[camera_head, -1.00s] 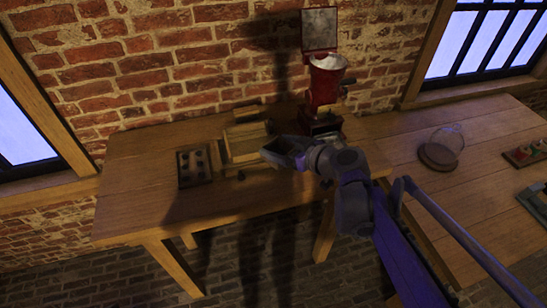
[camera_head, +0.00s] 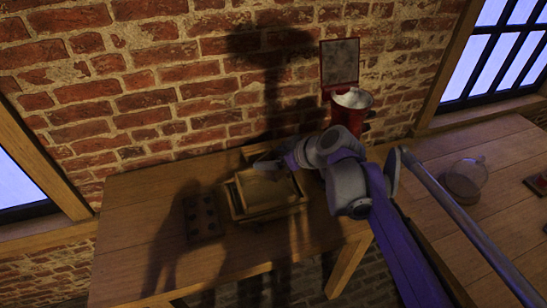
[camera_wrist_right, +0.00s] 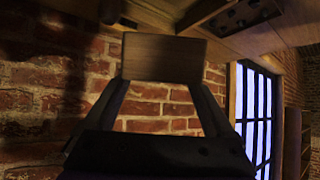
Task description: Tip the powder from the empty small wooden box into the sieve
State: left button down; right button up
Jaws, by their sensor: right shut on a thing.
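My right gripper (camera_head: 268,165) reaches in from the right over the back part of a square wooden frame, which looks like the sieve (camera_head: 270,211), on the table. In the right wrist view the gripper is shut on the small wooden box (camera_wrist_right: 163,58), a plain brown face between its two fingers. That view is rolled over, with the table at the top, so the box appears turned over. I cannot see inside the box, and no falling powder can be made out. The sieve's inside looks tan and is partly shadowed. My left gripper is not in view.
A dark block with round holes (camera_head: 204,218) lies left of the sieve. A red grinder (camera_head: 350,112) with a metal funnel stands behind my right arm. A glass dome (camera_head: 466,178) is on the right-hand table. The table's left part is clear.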

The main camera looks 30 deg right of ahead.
jog(key=g, duration=0.2)
jog(key=w+g+h+b, duration=0.1)
jog(key=g, duration=0.1)
jog(key=shift+a+f+g, duration=0.15)
jog(key=shift+a+g, duration=0.05)
jog(key=shift+g, duration=0.2)
jog(key=g, duration=0.1)
jog(key=w+g+h, duration=0.1)
jog(key=g, duration=0.2)
jog(key=shift+w+a+f, duration=0.1)
jog(key=shift+w+f, duration=0.2)
jog(key=shift+f, duration=0.1)
jog(key=g, duration=0.1)
jog(key=g+h, duration=0.1)
jog(key=shift+w+a+g, duration=0.1)
jog(key=shift+w+g, duration=0.15)
jog(key=shift+g, duration=0.05)
pick_arm(q)
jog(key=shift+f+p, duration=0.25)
jog(key=shift+p, duration=0.15)
pick_arm(e)
jog(key=shift+w+a+f+g+h, duration=0.1)
jog(key=shift+w+f+g+h, duration=0.15)
jog(key=shift+g, duration=0.6)
jog(key=shift+w+a+f+g+h, duration=0.1)
jog(key=shift+w+g+h, duration=0.1)
jog(key=shift+g, duration=0.6)
jog(key=shift+w+f+g+h, duration=0.2)
jog(key=shift+w+g+h, duration=0.05)
jog(key=shift+g, duration=0.6)
